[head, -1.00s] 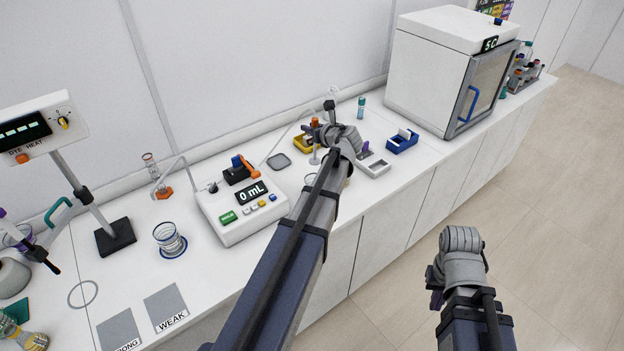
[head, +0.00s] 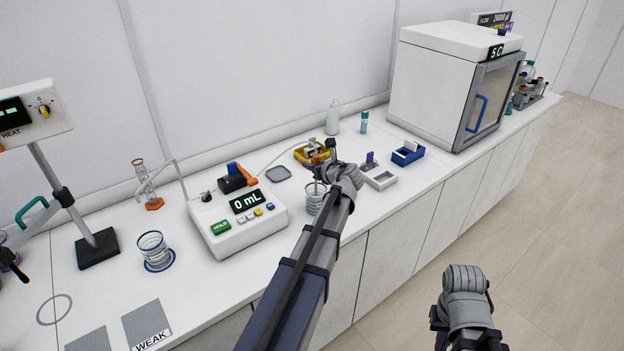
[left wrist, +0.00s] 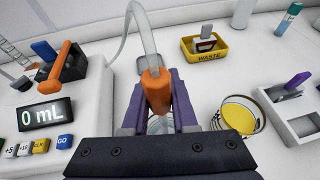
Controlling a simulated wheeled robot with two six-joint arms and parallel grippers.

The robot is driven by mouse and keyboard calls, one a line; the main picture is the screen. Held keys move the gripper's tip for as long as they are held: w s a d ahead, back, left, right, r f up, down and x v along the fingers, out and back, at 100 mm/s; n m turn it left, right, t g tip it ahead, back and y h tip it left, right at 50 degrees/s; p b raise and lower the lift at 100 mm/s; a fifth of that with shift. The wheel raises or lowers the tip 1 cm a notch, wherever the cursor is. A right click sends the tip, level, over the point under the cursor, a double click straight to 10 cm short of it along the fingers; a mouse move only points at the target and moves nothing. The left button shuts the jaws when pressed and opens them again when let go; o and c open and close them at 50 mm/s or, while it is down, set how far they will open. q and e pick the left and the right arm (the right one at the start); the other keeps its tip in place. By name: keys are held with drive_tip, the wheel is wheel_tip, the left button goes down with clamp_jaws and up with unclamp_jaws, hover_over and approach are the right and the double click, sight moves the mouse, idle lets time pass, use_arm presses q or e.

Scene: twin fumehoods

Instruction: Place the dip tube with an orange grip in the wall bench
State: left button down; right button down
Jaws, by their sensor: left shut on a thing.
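The dip tube's orange grip (left wrist: 155,88) is held between the jaws of my left gripper (left wrist: 158,118) in the left wrist view. A clear hose curves up from the grip. In the head view the orange grip (head: 316,160) shows at my left gripper (head: 322,170), just above a glass beaker (head: 315,200) on the wall bench (head: 215,282). A thin pale stem points down at this beaker; I cannot tell how far its tip is inside. My right gripper (head: 438,322) is low at the right, off the bench, its jaws mostly hidden.
The white dispenser (head: 240,222) reading 0 mL is left of the beaker. A yellow waste tray (left wrist: 222,48), a glass with yellow contents (left wrist: 238,116) and a grey-white rack (head: 380,178) are close by. Another beaker (head: 153,246) stands left; a white cabinet (head: 435,85) stands right.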

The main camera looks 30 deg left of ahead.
use_arm(q)
drive_tip(key=shift+f+b, duration=1.95)
drive_tip(key=shift+f, duration=0.2)
drive_tip(key=shift+f, duration=0.15)
drive_tip(key=c, duration=0.7)
unclamp_jaws()
drive_tip(key=p+v, duration=0.4)
drive_tip(key=v, duration=0.8)
drive_tip(key=shift+p, duration=0.35)
drive_tip(key=shift+d, duration=0.1)
